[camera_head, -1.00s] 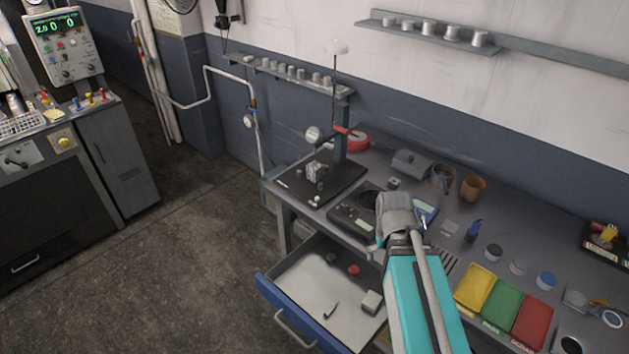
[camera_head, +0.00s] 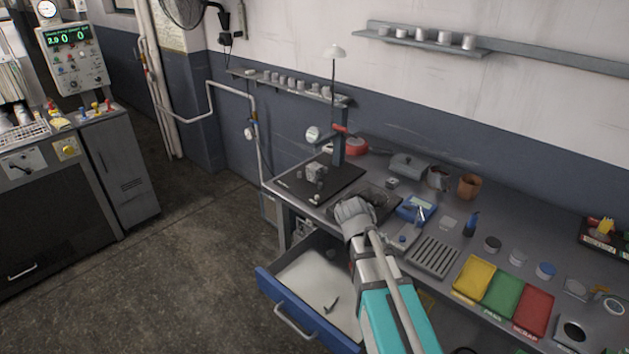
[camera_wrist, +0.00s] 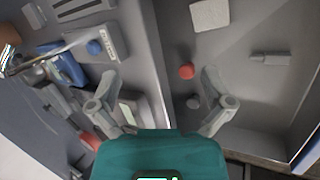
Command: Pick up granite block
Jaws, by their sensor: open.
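My gripper (camera_wrist: 158,92) is open and empty. In the head view the wrist (camera_head: 352,212) is over the bench's front edge, by the scale, and hides the fingertips. In the wrist view one finger is over the bench side and the other over the open drawer (camera_wrist: 235,125). A pale, squarish block (camera_wrist: 210,14) lies in the drawer; in the head view my arm hides it. A grey speckled block (camera_head: 315,170) sits on the black plate (camera_head: 345,184) of the gauge stand. I cannot tell which one is the granite block.
The drawer also holds a red ball (camera_wrist: 187,71), a small grey ball (camera_wrist: 193,102) and a grey bracket (camera_wrist: 270,58). Yellow (camera_head: 474,278), green (camera_head: 501,294) and red (camera_head: 532,311) trays lie right of my arm. The upright gauge stand (camera_head: 338,148) rises behind the scale.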

